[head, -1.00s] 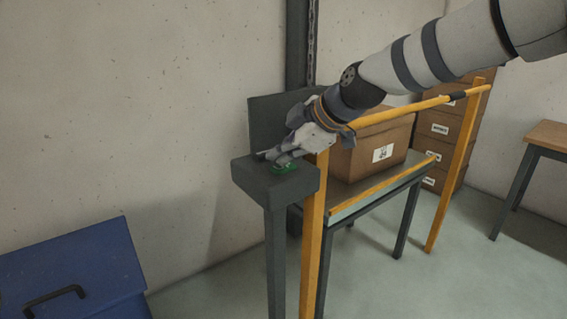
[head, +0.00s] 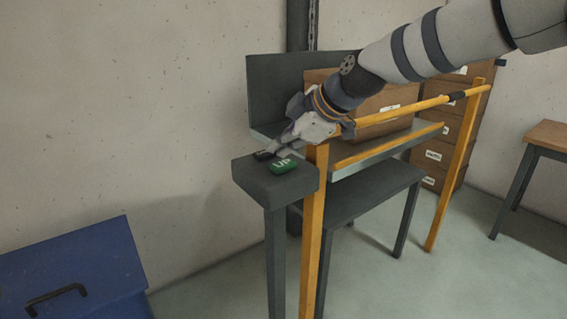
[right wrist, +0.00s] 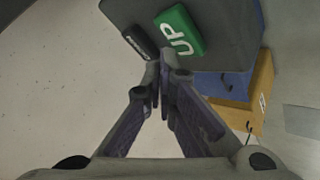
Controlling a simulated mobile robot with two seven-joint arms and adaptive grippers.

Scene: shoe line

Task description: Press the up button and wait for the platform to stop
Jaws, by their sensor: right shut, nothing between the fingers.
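The green UP button (head: 286,165) sits on the dark control stand (head: 275,184) beside a black button (head: 263,155). In the right wrist view the green button (right wrist: 179,32) shows its UP lettering uncovered. My right gripper (head: 279,151) is shut and empty, just above the stand top near the buttons. My left gripper is out of view.
A yellow rail frame (head: 313,235) stands right beside the control stand and in front of the platform. A dark table (head: 375,185) is under the platform. A blue container (head: 75,265) is at lower left. Stacked labelled boxes (head: 432,152) stand behind.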

